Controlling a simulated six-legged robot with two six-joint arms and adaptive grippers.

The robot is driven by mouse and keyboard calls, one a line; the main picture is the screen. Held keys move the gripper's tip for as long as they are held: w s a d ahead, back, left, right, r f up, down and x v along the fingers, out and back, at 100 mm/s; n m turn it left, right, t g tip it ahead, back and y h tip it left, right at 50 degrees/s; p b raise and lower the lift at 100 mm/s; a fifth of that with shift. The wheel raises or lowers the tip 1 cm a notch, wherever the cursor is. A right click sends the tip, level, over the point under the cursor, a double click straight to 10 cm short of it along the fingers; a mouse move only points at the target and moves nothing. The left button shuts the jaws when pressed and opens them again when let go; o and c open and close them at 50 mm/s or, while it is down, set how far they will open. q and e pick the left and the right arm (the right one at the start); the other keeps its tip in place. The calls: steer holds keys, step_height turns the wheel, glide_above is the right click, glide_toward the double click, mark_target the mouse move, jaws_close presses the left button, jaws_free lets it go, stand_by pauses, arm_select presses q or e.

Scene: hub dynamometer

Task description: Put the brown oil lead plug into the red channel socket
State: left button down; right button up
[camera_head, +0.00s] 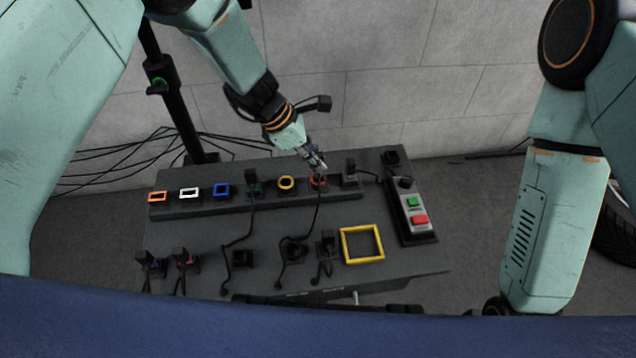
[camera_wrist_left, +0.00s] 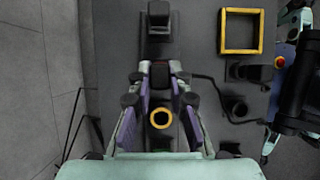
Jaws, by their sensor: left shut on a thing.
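My left gripper (camera_head: 316,168) is shut on a dark plug at the red channel socket (camera_head: 318,182). In the left wrist view, the dark plug (camera_wrist_left: 160,75) sits between the fingertips (camera_wrist_left: 160,80). A black cable hangs from it toward the front of the bench. Its brown colour does not show clearly. Only a little of the red rim shows beneath the fingertips, and I cannot tell whether the plug is seated or just above. My right gripper is out of view.
The dark bench (camera_head: 205,240) carries a row of orange (camera_head: 157,197), white (camera_head: 189,193), blue (camera_head: 221,190) and yellow (camera_head: 286,183) sockets. Plugs stand in the green (camera_head: 254,187) and grey (camera_head: 349,180) ones beside. Several corded plugs, a yellow square frame (camera_head: 345,246) and a button box (camera_head: 415,215) lie nearby.

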arm_select(q)
steer(key=shift+f+b, duration=0.65)
steer(key=shift+f, duration=0.8)
steer(key=c, duration=1.2)
jaws_free()
steer(key=v, duration=1.2)
